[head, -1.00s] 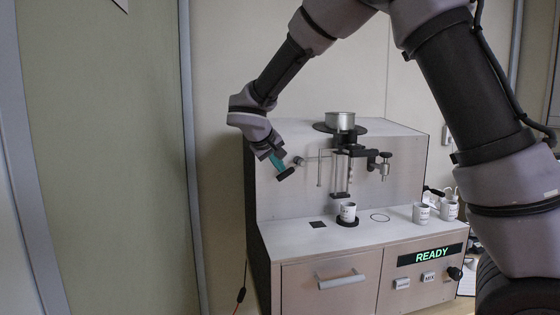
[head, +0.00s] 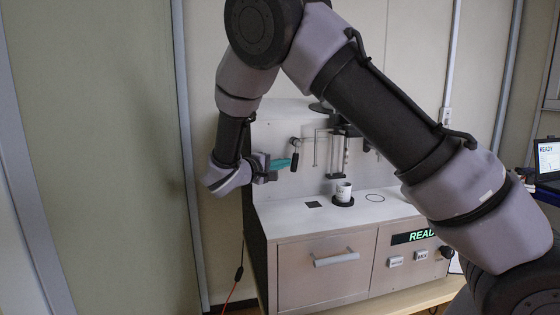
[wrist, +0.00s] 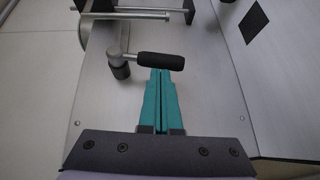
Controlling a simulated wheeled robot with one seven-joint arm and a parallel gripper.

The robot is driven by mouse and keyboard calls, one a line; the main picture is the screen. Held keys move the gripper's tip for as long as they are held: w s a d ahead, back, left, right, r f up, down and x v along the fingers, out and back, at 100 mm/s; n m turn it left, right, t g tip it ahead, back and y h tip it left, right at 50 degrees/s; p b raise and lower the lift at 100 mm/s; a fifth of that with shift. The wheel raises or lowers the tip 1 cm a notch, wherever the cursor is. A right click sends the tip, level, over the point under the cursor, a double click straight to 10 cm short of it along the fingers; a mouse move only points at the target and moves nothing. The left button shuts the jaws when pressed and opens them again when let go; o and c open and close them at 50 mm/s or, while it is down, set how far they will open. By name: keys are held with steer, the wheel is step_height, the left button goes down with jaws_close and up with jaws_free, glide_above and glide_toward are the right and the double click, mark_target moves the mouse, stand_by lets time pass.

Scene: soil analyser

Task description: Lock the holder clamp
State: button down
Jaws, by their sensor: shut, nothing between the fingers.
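In the head view my gripper (head: 289,163) comes from the left of the grip.
The analyser (head: 330,240) has a drawer handle (head: 336,259) and a READY display (head: 415,237). A white cup (head: 343,191) stands on a dark round pad below the glass holder (head: 337,155). My upper arm hides the right side. A laptop (head: 547,158) is at far right.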

steer(key=shift+w+d+f+n+t+h, duration=0.15)
steer(key=shift+d+f+n+t+h, duration=0.15)
steer(key=shift+d+n+t+h, duration=0.15)
stand_by(0.5)
steer(key=v, duration=1)
steer(key=shift+s+a, duration=0.3)
steer(key=shift+s, duration=0.05)
